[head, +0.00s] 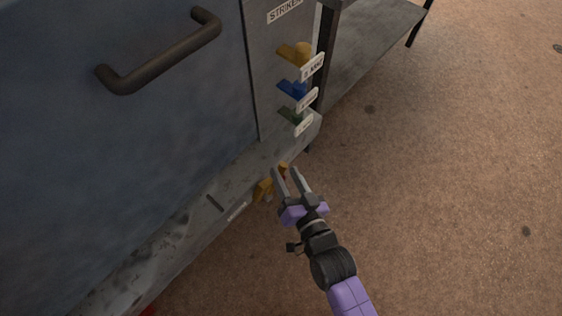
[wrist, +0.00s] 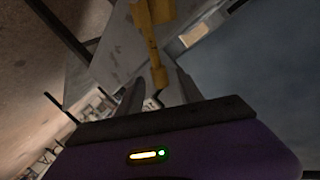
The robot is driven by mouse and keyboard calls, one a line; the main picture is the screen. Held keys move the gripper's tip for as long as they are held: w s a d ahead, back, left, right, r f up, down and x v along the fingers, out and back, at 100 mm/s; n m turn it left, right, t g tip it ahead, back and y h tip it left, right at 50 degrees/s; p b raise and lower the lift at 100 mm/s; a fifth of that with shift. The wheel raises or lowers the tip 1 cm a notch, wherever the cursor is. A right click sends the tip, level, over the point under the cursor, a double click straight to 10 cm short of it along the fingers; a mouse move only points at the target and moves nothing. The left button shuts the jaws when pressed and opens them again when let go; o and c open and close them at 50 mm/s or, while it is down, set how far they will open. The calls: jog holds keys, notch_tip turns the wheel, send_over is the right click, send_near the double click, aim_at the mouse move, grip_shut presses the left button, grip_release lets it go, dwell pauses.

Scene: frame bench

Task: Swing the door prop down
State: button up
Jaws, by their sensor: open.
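The door prop looks to be the yellow piece (head: 264,188) at the frame's lower edge, below the blue-grey door (head: 130,130). Its upper end shows just left of my gripper (head: 284,172). In the wrist view the yellow prop (wrist: 149,42) runs from the top edge down toward the space between my fingers (wrist: 159,92). My gripper is open, with its fingers pointing up toward the frame. Contact between prop and fingers cannot be told. Part of the prop is cut off in the wrist view.
Yellow (head: 293,54), blue (head: 292,89) and green (head: 290,116) pieces with white tags stick out of the post under a "STRIKER" label (head: 284,11). A dark handle (head: 165,55) is on the door. Open floor (head: 450,190) lies to the right.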

jog(key=shift+v, duration=0.95)
jog(key=shift+s+a, duration=0.15)
jog(key=shift+a, duration=0.05)
jog(key=c, duration=0.5)
jog(key=s+a+n+g, duration=0.1)
jog(key=a+n, duration=0.1)
jog(key=s+a+n+g, duration=0.1)
jog(key=a, duration=0.1)
jog(key=s+a+f+n+g+p, duration=0.1)
jog(key=s+a+n, duration=0.1)
jog(key=shift+s+a+n+y, duration=0.1)
jog(key=shift+a+n+y, duration=0.05)
jog(key=shift+n+y, duration=0.15)
grip_shut()
jog(key=s+a+n+g+h+p, duration=0.1)
jog(key=s+a+n+g+h, duration=0.1)
jog(key=s+a+n, duration=0.15)
jog(key=s+d+r+n+t+h+p, duration=0.25)
jog(key=s+d+r+n+h, duration=0.2)
jog(key=d+r+h, duration=0.35)
jog(key=shift+t+y, duration=0.25)
jog(key=shift+y, duration=0.15)
jog(key=b+x, duration=0.1)
jog(key=x, duration=0.3)
jog(key=a+b+x, duration=0.1)
jog(key=x, duration=0.4)
jog(key=a+b+x, duration=0.1)
jog(key=x, duration=0.4)
jog(key=shift+w+r, duration=0.2)
jog(key=shift+w, duration=0.1)
